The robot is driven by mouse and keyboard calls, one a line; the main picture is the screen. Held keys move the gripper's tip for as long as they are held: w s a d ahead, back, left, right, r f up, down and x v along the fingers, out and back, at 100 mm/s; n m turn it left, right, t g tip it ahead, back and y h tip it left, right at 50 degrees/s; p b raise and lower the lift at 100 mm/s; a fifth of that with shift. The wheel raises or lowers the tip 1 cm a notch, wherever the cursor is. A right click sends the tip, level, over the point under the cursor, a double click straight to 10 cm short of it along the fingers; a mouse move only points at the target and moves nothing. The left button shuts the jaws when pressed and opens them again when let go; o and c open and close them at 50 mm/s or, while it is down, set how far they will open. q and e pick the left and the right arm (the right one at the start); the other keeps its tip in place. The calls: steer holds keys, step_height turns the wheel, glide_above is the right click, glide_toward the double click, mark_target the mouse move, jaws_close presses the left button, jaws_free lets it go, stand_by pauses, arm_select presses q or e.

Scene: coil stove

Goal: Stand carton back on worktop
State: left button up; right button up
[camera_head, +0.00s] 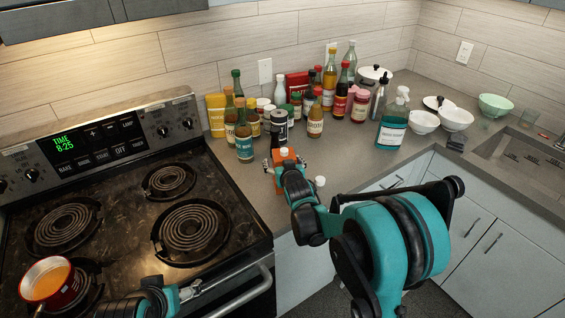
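A small orange block-like thing (284,154), which looks like the carton, is on or just above the grey worktop near its front left corner. My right gripper (285,163) is at it, with a finger on either side. The gripper and wrist hide most of its body, so I cannot tell whether it is upright or whether the fingers press on it. A small white round thing (320,181) shows beside my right wrist; I cannot tell if it belongs to the carton. My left gripper (192,290) is low over the stove's front edge, apart from the carton; its opening is unclear.
Several bottles and jars (315,122) crowd the worktop behind the carton. A teal spray bottle (392,132), white bowls (455,119) and a sink (520,155) are to the right. The coil stove (135,215) is left, with a red pot (68,291) of orange liquid.

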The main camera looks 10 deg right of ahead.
steer(key=shift+r, duration=0.1)
steer(key=shift+s+r, duration=0.1)
steer(key=shift+s, duration=0.05)
steer(key=s+d+r+g+p, duration=0.1)
steer(key=s+g, duration=0.2)
steer(key=s, duration=1.6)
steer(key=s+d+r+g+p, duration=0.1)
steer(key=s+g, duration=0.3)
steer(key=s, duration=1.5)
steer(key=shift+d+r+p, duration=0.2)
steer(key=shift+d+p, duration=0.35)
